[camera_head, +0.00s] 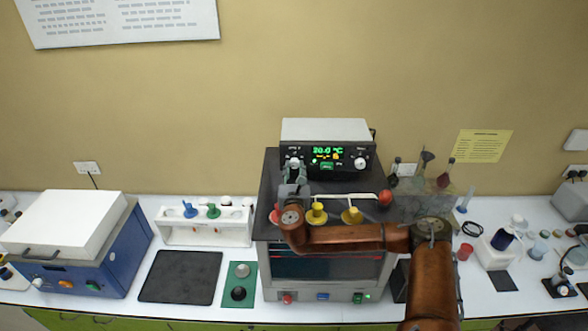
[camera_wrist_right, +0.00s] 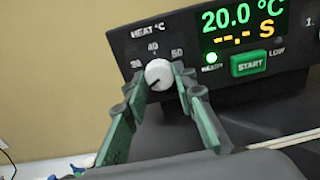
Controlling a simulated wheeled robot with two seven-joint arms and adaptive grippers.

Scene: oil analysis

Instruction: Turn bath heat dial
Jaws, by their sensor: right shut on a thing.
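The bath control box (camera_head: 326,158) stands at the back of the black-topped bath, with a green display reading 20.0 °C. The dial's dark pointer line points to the lower left. My right gripper (camera_wrist_right: 157,83) has its green fingers on both sides of the dial, shut on it. In the head view the right gripper (camera_head: 294,174) reaches the box's left knob and partly hides it. My left gripper is not in view.
Yellow (camera_head: 352,215) and red stoppers stand on the bath top, close under my right arm. A green START button (camera_wrist_right: 249,63) is right of the dial. A white rack (camera_head: 205,236) and a blue device (camera_head: 75,262) stand to the left. Glassware stands right of the bath.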

